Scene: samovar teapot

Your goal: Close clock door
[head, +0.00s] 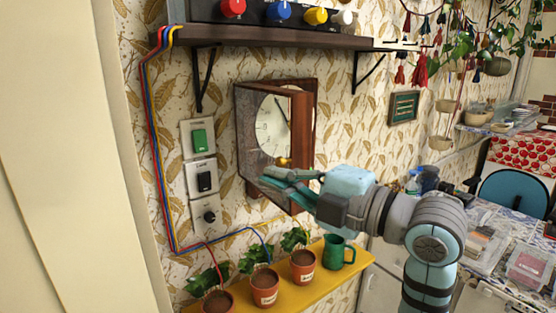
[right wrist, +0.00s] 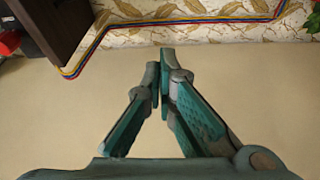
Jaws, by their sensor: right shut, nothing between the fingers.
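The wooden wall clock (head: 268,127) hangs below the shelf in the head view, its pale round dial partly visible. In the right wrist view the fingertips (right wrist: 164,57) meet; the clock does not show there. My left gripper is not in view.
A dark shelf (head: 270,37) with coloured knobs is above the clock. Switches (head: 201,170) and coloured cables are to its left. Below, a yellow shelf (head: 283,290) holds potted plants and a green mug (head: 336,252). A cluttered table is at the right.

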